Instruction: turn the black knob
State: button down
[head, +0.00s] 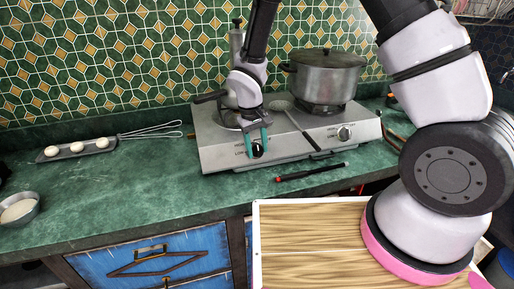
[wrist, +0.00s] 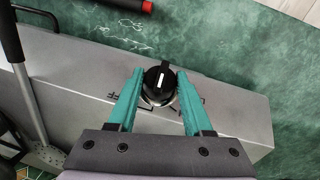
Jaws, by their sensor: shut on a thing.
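The black knob (wrist: 160,80) has a white line on its face and sits on the front face of the gas hotplate (wrist: 80,88). In the head view the knob (head: 257,150) is on the left part of the hotplate's front (head: 215,158). My gripper (head: 257,143) is at this knob, with its teal fingers on either side of it. In the wrist view my gripper (wrist: 155,84) has its fingertips around the knob, shut on it. The knob's lower part is partly hidden between the fingers.
A silver pot (head: 326,78) stands on the right burner, above a second knob (head: 344,133). A black stick with a red end (head: 310,172) lies on the green counter before the hotplate. A whisk (head: 150,132), a tray with white balls (head: 60,154) and a bowl (head: 20,209) are at left.

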jog(key=shift+a, duration=0.1)
jog(key=n+h, duration=0.1)
jog(key=n+t+h, duration=0.1)
jog(key=shift+s+a+f+h, duration=0.15)
jog(key=shift+a+h, duration=0.1)
jog(key=shift+h, duration=0.15)
jog(key=n+t+h, duration=0.3)
jog(key=shift+s+a+f+h, duration=0.1)
jog(key=shift+s+a+h, duration=0.05)
jog(key=shift+h, duration=0.15)
jog(key=n+t+h, duration=0.2)
jog(key=n+t, duration=0.1)
jog(key=shift+s+f, duration=0.1)
jog(key=shift+f, duration=0.1)
jog(key=shift+s+f+n+t+h, duration=0.15)
jog(key=shift+n+t+h, duration=0.35)
jog(key=shift+n+t, duration=1.45)
jog(key=shift+t, duration=0.25)
jog(key=shift+c, duration=1.6)
grip_release()
